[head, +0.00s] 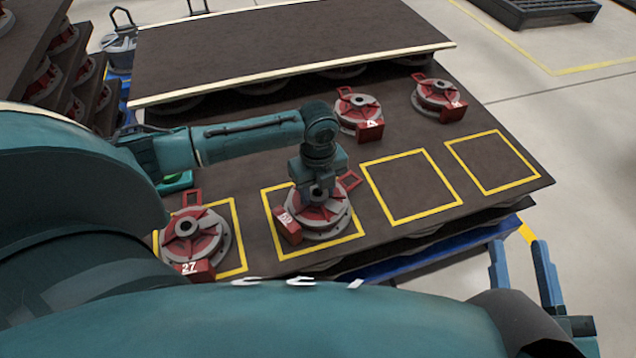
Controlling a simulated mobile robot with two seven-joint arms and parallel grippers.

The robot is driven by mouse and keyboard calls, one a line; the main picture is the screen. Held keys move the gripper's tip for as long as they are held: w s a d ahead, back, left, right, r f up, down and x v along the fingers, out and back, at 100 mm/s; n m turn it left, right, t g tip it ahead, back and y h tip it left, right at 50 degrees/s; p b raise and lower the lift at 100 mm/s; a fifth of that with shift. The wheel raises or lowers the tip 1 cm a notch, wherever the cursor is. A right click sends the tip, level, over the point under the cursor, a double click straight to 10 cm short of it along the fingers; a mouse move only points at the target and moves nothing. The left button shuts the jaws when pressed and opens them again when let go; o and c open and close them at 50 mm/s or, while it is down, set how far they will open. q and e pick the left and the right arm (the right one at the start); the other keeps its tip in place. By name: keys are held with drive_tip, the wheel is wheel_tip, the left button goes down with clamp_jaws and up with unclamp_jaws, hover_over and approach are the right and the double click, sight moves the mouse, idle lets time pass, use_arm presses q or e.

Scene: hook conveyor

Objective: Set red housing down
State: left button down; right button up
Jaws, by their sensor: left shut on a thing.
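My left gripper (319,186) points down and is shut on the red housing (325,219), a red part on a round grey base with a numbered red tag. This housing is over the second yellow square (352,243) from the left, roughly within its outline. I cannot tell whether its base touches the brown shelf or hangs slightly above it. The gripper hides part of the housing's top. My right gripper (522,268) is open and empty, off the shelf's front right corner.
Another red housing (196,237), tagged 27, sits on the leftmost square. Two more housings (358,112) (438,97) stand along the back. The third square (411,187) and the fourth square (493,161) are empty. A higher brown shelf (290,45) overhangs behind.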

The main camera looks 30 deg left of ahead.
use_arm(q)
drive_tip(key=shift+w+r, duration=0.15)
use_arm(e)
drive_tip(key=shift+r, duration=0.25)
use_arm(q)
drive_tip(key=c, duration=1.3)
unclamp_jaws()
drive_tip(key=shift+f, duration=0.3)
drive_tip(key=o, duration=0.5)
use_arm(e)
drive_tip(key=shift+s+f, duration=0.1)
drive_tip(key=shift+f, duration=0.05)
use_arm(q)
drive_tip(key=shift+r, duration=0.1)
